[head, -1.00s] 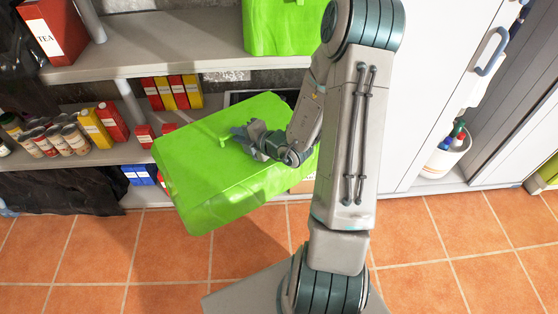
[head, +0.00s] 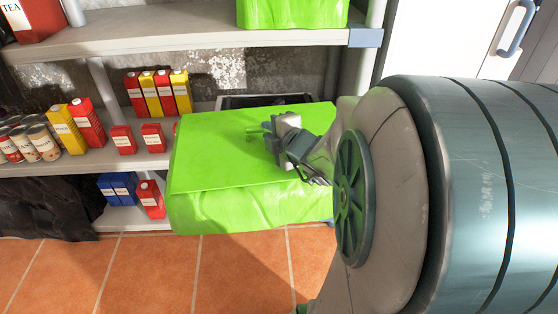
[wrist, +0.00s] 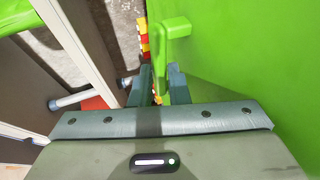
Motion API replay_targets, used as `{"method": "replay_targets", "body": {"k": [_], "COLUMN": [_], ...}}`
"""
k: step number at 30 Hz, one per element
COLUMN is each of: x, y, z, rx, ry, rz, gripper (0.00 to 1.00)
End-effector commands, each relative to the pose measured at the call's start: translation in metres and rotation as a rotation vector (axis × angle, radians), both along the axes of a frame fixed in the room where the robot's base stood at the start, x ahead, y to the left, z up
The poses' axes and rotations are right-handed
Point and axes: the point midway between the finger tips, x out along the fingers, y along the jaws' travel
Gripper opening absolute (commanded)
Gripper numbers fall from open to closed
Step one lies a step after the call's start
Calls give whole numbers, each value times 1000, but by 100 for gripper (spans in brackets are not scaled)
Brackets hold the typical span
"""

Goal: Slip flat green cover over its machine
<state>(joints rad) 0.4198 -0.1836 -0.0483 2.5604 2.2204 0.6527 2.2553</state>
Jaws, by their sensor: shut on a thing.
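The flat green cover (head: 215,160) is a wide box shape with draped sides, held in front of the middle shelf. My gripper (head: 262,135) is over its top, shut on the cover's small green handle (wrist: 172,32). The cover's green top also fills the right of the wrist view (wrist: 255,60). Behind the cover's far edge, a dark-rimmed machine (head: 265,99) stands on the middle shelf; the cover hides most of it. The cover looks nearly level and in front of it. I cannot tell whether they touch.
A taller green cover (head: 292,13) stands on the upper shelf (head: 150,38), above. Red and yellow cartons (head: 160,92) and several cans (head: 28,140) stand left on the middle shelf. Blue boxes (head: 117,187) are below. A white cabinet (head: 438,35) is at right. Orange floor tiles are clear.

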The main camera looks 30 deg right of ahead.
Motion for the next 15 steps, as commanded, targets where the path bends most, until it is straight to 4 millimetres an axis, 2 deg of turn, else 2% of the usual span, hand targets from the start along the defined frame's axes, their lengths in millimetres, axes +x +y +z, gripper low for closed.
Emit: {"method": "replay_targets", "body": {"k": [1,6,15], "x": [-6,-21,-28], "y": [-2,-8,-10], "z": [-9,-8,-5], "rx": [-3,-1,2], "ry": [-10,-7,-4], "rz": [-21,-73,-96], "gripper": [0,0,0]}}
